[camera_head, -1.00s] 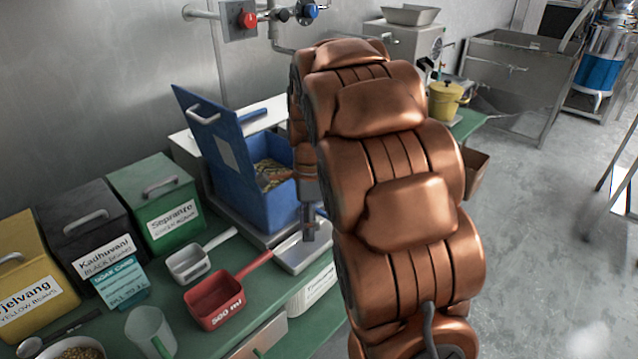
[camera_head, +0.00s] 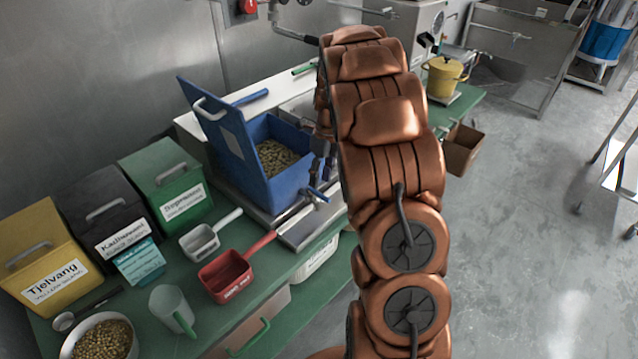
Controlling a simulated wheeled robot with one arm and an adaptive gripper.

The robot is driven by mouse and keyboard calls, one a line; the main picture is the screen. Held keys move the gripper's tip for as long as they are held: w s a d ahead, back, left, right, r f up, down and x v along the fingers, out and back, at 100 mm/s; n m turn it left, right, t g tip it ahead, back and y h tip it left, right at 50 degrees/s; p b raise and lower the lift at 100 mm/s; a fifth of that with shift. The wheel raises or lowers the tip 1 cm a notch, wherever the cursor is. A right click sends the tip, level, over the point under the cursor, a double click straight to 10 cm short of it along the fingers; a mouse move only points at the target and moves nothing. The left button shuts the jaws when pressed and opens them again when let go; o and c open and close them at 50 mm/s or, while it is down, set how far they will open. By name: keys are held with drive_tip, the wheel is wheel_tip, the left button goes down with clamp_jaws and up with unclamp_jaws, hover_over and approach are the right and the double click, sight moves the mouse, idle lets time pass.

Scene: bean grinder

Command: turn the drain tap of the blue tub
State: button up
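The blue tub (camera_head: 262,192) stands on a metal tray on the green bench, its lid (camera_head: 217,125) raised and beans (camera_head: 276,158) inside. Its drain tap (camera_head: 317,195), with a blue handle, juts from the lower right of the tub's front. My gripper (camera_head: 323,170) is just above the tap and beside the tub's right corner, pointing down. Its dark fingers are small and partly hidden by my copper arm, so I cannot tell whether they are open or touch the tap.
A red scoop (camera_head: 227,277) and a white scoop (camera_head: 200,241) lie left of the tub's tray. Green (camera_head: 172,190), black (camera_head: 108,218) and yellow (camera_head: 45,262) bins stand further left. A yellow pot (camera_head: 443,78) is behind my arm.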

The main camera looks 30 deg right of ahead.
sight(318, 192)
drive_tip(key=shift+s+a+f+p, duration=0.1)
drive_tip(key=shift+a+f+p, duration=0.1)
drive_tip(key=shift+f, duration=0.7)
drive_tip(key=shift+a+f+p, duration=0.15)
drive_tip(key=shift+f+p, duration=0.05)
drive_tip(key=shift+f, duration=0.65)
clamp_jaws()
